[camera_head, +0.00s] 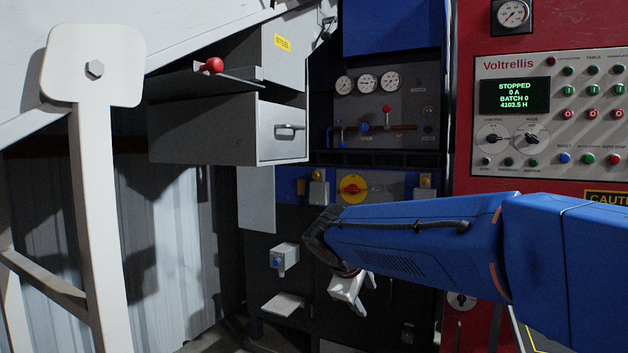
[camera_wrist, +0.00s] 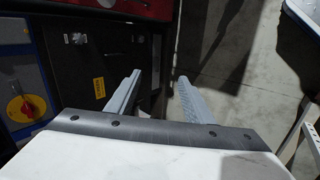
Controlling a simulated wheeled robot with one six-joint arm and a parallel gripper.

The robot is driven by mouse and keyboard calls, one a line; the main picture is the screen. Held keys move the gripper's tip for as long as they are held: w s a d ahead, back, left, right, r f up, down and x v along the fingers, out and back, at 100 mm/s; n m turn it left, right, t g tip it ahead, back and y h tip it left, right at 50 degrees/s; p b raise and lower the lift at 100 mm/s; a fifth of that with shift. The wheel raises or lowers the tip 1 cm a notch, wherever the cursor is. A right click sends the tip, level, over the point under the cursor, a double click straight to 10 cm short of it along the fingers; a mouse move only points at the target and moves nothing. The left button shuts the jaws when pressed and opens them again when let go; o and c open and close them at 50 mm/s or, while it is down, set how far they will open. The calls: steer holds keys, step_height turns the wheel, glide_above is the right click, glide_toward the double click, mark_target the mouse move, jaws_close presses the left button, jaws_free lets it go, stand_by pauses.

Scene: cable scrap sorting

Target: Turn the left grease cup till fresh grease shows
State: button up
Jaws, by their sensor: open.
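I cannot pick out the left grease cup with certainty. On the blue strip in the head view, a small grey fitting (camera_head: 318,190) sits left of a red-and-yellow rotary knob (camera_head: 353,188), and a similar fitting (camera_head: 425,186) sits to its right. The knob also shows at the left edge of the wrist view (camera_wrist: 24,108). My gripper (camera_head: 362,296) hangs below the strip, apart from these fittings. In the wrist view its two grey fingers (camera_wrist: 155,86) stand apart with nothing between them. Fresh grease is not discernible.
Above is a grey drawer (camera_head: 230,132) with a handle and a red ball knob (camera_head: 213,65). A white post (camera_head: 95,180) stands at left. The control panel (camera_head: 550,110) reads STOPPED.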

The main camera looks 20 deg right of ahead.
steer(key=w+d+r+n+h, duration=0.2)
steer(key=w+d+r, duration=0.15)
steer(key=w, duration=0.45)
steer(key=w+d+r+n+h, duration=0.2)
steer(key=w+r, duration=0.2)
steer(key=w, duration=0.4)
steer(key=n+t+h, duration=0.8)
steer(key=n, duration=0.5)
glide_toward(315, 177)
steer(key=x, duration=0.9)
steer(key=shift+w+d, duration=0.15)
steer(key=shift+w, duration=0.05)
steer(key=c, duration=1.1)
